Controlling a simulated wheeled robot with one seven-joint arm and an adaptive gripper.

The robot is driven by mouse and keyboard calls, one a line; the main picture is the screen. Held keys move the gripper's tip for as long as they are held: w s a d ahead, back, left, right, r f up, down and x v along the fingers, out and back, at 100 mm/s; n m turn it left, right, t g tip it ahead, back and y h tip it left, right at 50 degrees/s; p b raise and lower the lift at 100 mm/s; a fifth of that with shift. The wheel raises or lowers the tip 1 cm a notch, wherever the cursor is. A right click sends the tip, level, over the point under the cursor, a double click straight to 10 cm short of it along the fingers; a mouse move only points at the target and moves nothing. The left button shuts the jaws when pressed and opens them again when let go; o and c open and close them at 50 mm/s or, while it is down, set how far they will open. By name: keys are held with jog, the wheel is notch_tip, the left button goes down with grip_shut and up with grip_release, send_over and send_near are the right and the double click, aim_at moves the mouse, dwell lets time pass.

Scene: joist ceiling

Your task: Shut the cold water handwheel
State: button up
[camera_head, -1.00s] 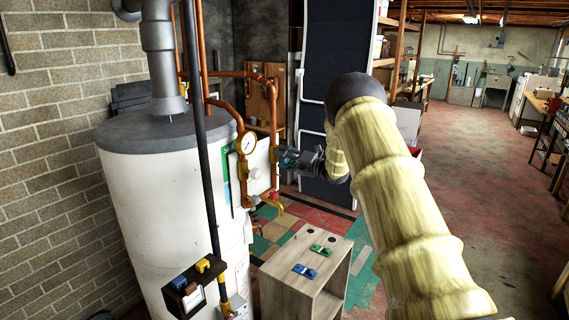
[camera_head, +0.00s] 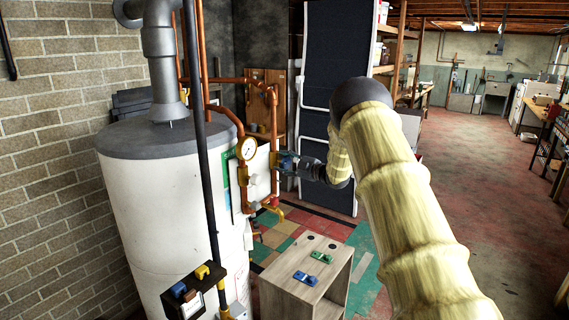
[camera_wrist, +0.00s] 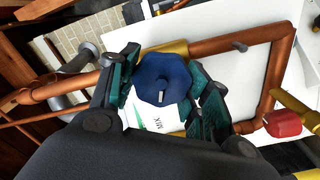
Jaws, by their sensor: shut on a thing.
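The cold water handwheel is a blue, many-sided wheel (camera_wrist: 162,79) in the middle of the wrist view. It sits on a brass valve body (camera_wrist: 160,52) in the copper pipework. My gripper (camera_wrist: 165,92) has its teal-padded fingers on either side of the wheel, closed against its rim. In the head view my gripper (camera_head: 287,162) reaches the pipes from the right, and its fingers largely hide the wheel there. How far the wheel is turned cannot be told.
A red handle (camera_wrist: 282,123) sits on the copper pipe at right in the wrist view. A white board stands behind the pipes. The water heater (camera_head: 160,210), pressure gauge (camera_head: 247,148) and wooden cabinet (camera_head: 290,285) are close by. The floor at right is open.

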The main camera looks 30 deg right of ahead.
jog(key=m, duration=0.2)
jog(key=m+p, duration=0.1)
jog(key=shift+d+r+m, duration=0.15)
jog(key=shift+r+m, duration=0.05)
jog(key=shift+m, duration=0.2)
jog(key=m+p, duration=0.1)
jog(key=m, duration=0.2)
jog(key=shift+m, duration=0.3)
jog(key=m+p, duration=0.1)
jog(key=m, duration=0.2)
jog(key=shift+d, duration=0.15)
jog(key=shift+w+f+m+p, duration=0.15)
jog(key=shift+m+p, duration=0.6)
jog(key=shift+m, duration=1.05)
jog(key=o, duration=1)
jog(key=v, duration=1.2)
jog(key=shift+d+f, duration=0.1)
jog(key=shift+f, duration=0.05)
